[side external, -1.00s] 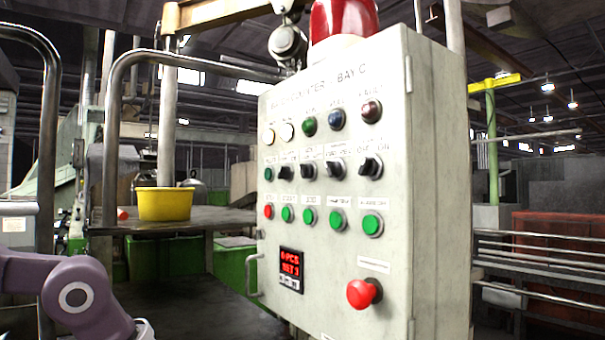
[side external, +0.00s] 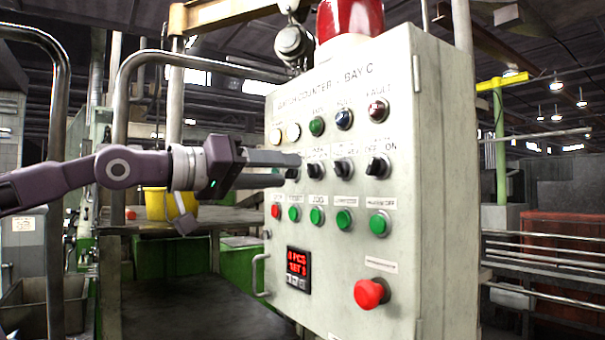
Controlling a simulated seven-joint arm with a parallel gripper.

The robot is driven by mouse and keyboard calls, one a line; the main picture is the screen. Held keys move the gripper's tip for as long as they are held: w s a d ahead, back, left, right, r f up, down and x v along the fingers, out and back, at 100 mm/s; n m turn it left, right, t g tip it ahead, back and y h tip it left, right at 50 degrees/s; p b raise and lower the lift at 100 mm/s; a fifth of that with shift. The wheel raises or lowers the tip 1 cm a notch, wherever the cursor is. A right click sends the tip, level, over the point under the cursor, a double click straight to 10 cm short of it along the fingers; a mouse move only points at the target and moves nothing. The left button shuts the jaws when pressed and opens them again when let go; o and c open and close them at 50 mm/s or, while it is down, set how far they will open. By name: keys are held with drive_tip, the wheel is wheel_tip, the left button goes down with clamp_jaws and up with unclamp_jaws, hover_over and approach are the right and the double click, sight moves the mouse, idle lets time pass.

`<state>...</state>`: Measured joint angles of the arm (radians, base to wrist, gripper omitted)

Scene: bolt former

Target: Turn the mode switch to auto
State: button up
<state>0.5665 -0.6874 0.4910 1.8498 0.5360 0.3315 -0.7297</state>
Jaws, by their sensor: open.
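The pale control panel (side external: 330,245) has a row of black selector switches: a leftmost one (side external: 292,173), two in the middle (side external: 316,170) (side external: 343,168) and a right one (side external: 377,168) under a label ending "OFF ON". The other labels are too small to read, so I cannot tell by name which is the mode switch. My gripper (side external: 290,171) reaches in from the left with its fingers open, one above the other. Its fingertips are at the leftmost switch and partly cover it. I cannot tell whether they touch it.
Green buttons (side external: 316,216) and a red one (side external: 275,211) sit below the switches. A red mushroom button (side external: 369,294) sticks out lower right. Indicator lamps (side external: 344,119) are above. A door handle (side external: 258,275) juts from the left edge. A yellow bucket (side external: 157,205) stands behind my arm.

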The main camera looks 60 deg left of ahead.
sight(312, 174)
drive_tip(key=w, duration=0.5)
drive_tip(key=shift+w+f, duration=0.1)
drive_tip(key=shift+c, duration=0.5)
clamp_jaws()
drive_tip(key=m, duration=1.1)
drive_tip(key=shift+a+m, duration=0.2)
drive_tip(key=shift+m, duration=0.4)
